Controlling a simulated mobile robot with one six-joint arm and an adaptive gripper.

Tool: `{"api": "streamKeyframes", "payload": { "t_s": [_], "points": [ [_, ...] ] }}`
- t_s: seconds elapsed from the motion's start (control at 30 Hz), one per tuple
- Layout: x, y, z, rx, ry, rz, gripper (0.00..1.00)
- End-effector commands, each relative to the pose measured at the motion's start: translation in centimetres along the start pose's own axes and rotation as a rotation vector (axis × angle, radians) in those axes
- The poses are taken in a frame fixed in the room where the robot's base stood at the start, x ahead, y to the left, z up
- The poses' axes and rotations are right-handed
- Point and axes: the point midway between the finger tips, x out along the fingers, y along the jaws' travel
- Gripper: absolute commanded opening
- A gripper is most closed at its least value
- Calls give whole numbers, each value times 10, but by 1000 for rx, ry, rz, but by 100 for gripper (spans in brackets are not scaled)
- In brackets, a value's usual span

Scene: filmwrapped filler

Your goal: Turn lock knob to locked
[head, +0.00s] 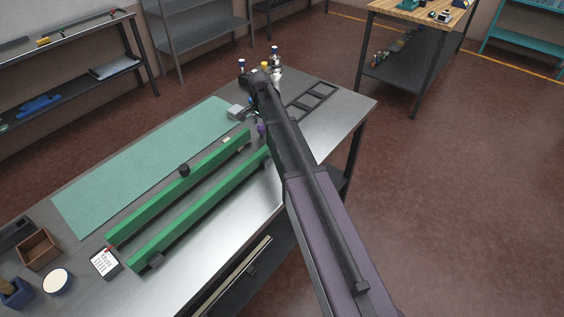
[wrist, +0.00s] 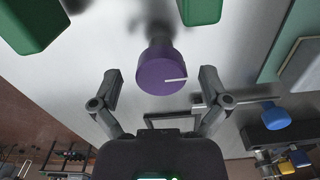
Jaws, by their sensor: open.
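The purple lock knob (wrist: 163,74) is a round disc with a white line on its face. In the wrist view the line lies nearly level, running from the middle towards the right edge. My gripper (wrist: 160,80) is open, with one finger to each side of the knob and a gap on both sides; I cannot tell how far the fingertips are in depth. In the head view a small part of the purple knob (head: 261,129) shows beside my arm, near the far ends of the green rails (head: 185,187); my fingers are hidden there.
The rails' green ends (wrist: 199,10) are close by the knob in the wrist view. A green mat (head: 140,160) lies on the metal bench (head: 232,225). Bottles with coloured caps (head: 274,62) and a dark frame (head: 310,98) stand beyond my arm. Open floor lies right.

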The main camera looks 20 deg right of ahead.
Motion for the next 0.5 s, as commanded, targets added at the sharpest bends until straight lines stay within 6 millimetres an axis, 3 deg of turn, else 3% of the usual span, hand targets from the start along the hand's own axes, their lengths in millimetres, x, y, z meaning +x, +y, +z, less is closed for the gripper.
{"api": "streamKeyframes", "payload": {
  "t_s": [0.5],
  "points": [
    [0, 0, 0, -321, 0, 0, 96]
  ]
}}
